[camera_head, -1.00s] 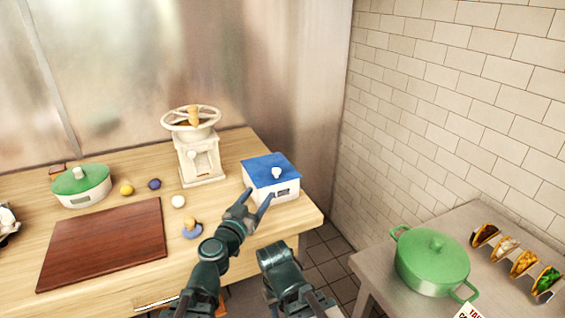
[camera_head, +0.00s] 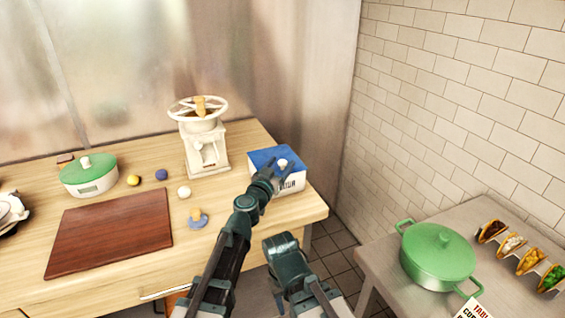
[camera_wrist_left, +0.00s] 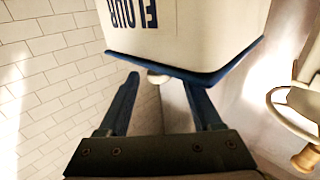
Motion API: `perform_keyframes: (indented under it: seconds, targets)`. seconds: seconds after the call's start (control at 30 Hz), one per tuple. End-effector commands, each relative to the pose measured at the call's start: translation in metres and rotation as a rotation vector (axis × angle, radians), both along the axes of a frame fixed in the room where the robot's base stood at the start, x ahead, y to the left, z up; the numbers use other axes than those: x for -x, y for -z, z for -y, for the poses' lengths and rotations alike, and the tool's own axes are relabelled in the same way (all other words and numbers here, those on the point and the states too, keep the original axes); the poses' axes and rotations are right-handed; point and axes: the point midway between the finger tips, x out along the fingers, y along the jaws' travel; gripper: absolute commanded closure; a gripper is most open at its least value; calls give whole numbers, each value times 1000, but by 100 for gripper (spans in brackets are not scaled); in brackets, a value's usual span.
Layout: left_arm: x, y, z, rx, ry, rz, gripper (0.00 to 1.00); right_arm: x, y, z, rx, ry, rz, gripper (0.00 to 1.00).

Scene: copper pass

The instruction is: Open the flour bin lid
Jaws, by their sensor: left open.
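The white flour bin (camera_head: 292,184) stands at the right end of the wooden counter. Its blue lid (camera_head: 262,157) lies flat on top, closed, with a white knob (camera_head: 282,163) in the middle. My left gripper (camera_head: 276,172) is open at the lid, its fingers close around the knob. In the left wrist view the bin (camera_wrist_left: 195,30) appears upside down with its FLOUR label, and the knob (camera_wrist_left: 158,78) shows between the open fingertips (camera_wrist_left: 163,85) of that gripper. I cannot tell whether they touch it.
A cream grinder (camera_head: 205,150) with a wheel stands left of the bin. A green-lidded container (camera_head: 90,176), a brown board (camera_head: 110,234) and small balls lie further left. A green pot (camera_head: 437,258) and a taco rack (camera_head: 520,255) stand on the right table.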

Motion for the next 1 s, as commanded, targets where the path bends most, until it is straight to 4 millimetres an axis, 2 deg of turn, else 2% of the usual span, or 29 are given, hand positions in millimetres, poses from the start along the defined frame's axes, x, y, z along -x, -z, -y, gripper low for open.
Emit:
perform_keyframes:
  seconds: [0.03, 0.2, 0.53, 0.9, 1.0]
  targets:
    - [-7, 0, 3, 0, 0, 0, 34, 0, 0, 0, 0, 0, 0, 50]
    - [-15, 0, 7, 0, -1, 0, 34, 0, 0, 0, 0, 0, 0, 50]
    - [-15, 0, 8, 0, -1, 0, 34, 0, 0, 0, 0, 0, 0, 50]
    - [-15, 0, 8, 0, -1, 0, 100, 0, 0, 0, 0, 0, 0, 50]
    - [-15, 0, 8, 0, -1, 0, 100, 0, 0, 0, 0, 0, 0, 50]
